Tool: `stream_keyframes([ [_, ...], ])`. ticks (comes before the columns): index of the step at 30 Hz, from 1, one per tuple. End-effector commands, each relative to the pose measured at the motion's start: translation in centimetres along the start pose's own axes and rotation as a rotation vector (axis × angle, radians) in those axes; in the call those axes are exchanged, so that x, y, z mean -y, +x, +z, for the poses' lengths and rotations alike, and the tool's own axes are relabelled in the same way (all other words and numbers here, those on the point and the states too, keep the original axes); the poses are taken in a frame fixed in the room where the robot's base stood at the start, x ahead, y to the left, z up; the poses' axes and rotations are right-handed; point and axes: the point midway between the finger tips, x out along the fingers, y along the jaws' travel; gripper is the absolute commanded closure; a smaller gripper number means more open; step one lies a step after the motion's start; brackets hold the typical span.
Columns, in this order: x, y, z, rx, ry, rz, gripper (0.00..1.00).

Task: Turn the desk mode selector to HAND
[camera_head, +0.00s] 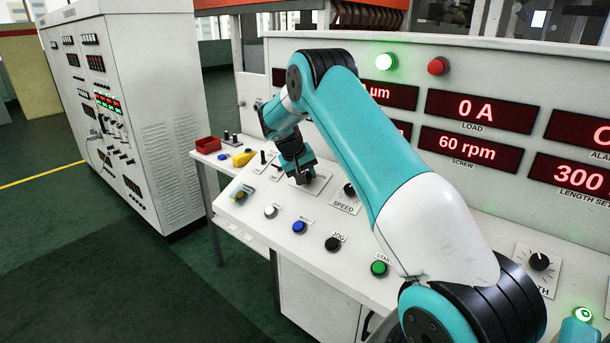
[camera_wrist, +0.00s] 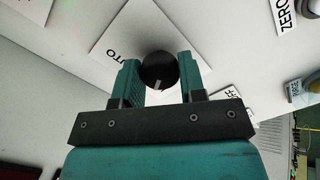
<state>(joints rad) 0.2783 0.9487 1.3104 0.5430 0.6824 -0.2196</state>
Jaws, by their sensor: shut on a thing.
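The mode selector is a black round knob (camera_wrist: 158,68) on a white plate (camera_wrist: 112,42). A pale pointer line on the knob faces the bottom of the wrist view, towards my gripper's body. A label ending in "UTO" (camera_wrist: 118,54) shows left of the knob, and one ending in "FF" (camera_wrist: 231,93) shows at the lower right. No HAND label is readable. My gripper (camera_wrist: 159,75) has one teal finger on each side of the knob and is shut on it.
The SPEED knob (camera_head: 349,190) sits close to the right of my gripper. A yellow object (camera_head: 244,158) and a red bin (camera_head: 207,145) lie to its left. White, blue, black and green buttons (camera_head: 379,268) line the desk front. The display panel (camera_head: 480,110) rises behind.

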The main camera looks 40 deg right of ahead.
Motion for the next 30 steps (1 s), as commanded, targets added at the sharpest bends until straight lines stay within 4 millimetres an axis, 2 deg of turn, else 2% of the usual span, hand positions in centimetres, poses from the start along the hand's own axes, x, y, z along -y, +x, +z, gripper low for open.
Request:
stream_keyframes([
  [6, 0.0, -0.2, -0.2, -0.006, -0.001, -0.001, 0.86],
  [7, 0.0, -0.2, -0.2, -0.006, -0.001, -0.001, 0.56],
  [9, 0.0, -0.1, -0.1, -0.005, 0.000, -0.001, 0.40],
  [10, 0.0, -0.1, -0.1, -0.004, 0.000, -0.001, 0.37],
  [18, 0.0, -0.1, -0.1, -0.002, 0.001, -0.001, 0.37],
  [22, 0.1, -1.0, -0.1, -0.004, 0.000, -0.001, 0.37],
  [26, 0.1, -3.2, -0.1, -0.007, 0.002, -0.002, 0.37],
  [30, 0.2, -6.8, -0.1, -0.008, 0.001, -0.002, 0.37],
])
